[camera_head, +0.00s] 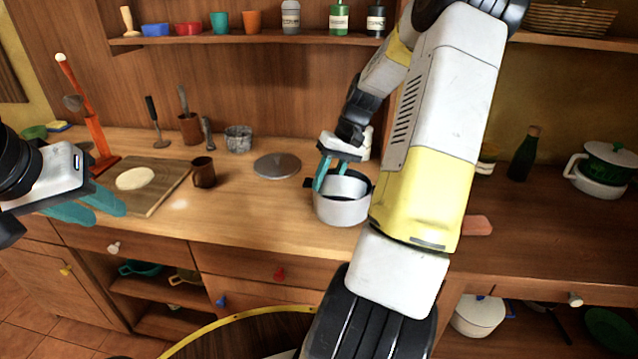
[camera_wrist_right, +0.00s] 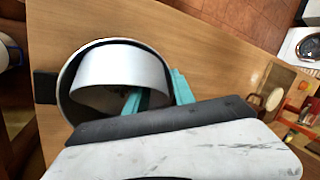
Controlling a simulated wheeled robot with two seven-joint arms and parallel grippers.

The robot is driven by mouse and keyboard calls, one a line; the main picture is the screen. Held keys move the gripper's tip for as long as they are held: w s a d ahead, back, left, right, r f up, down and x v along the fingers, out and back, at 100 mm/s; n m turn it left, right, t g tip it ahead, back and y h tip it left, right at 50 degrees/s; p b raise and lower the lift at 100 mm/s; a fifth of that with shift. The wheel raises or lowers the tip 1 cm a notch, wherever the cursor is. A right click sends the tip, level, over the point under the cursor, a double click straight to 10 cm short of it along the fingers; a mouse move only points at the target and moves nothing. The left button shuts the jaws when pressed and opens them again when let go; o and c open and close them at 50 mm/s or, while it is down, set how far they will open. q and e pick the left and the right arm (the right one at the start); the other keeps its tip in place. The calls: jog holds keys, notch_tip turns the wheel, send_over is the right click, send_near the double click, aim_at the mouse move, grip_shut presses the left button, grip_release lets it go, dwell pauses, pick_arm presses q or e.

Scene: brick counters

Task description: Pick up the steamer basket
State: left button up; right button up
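A silver pot (camera_head: 342,212) stands on the wooden counter below my right gripper. A pale round-walled piece (camera_wrist_right: 115,72), apparently the steamer basket, sits inside the dark-rimmed pot in the right wrist view. My right gripper (camera_head: 331,175) is at the pot's far left rim, with its teal fingers apart. In the wrist view, one finger (camera_wrist_right: 135,100) reaches inside the pot and the other (camera_wrist_right: 183,90) is by the outside of its rim. Whether they touch a wall is unclear. My left gripper (camera_head: 92,206) is open and empty at the left, over the counter's front edge.
A metal lid (camera_head: 277,165) lies left of the pot. A brown mug (camera_head: 203,172) and a cutting board (camera_head: 150,190) with dough are further left. A shelf (camera_head: 240,37) runs above.

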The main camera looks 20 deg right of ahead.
grip_shut()
dwell(1.4)
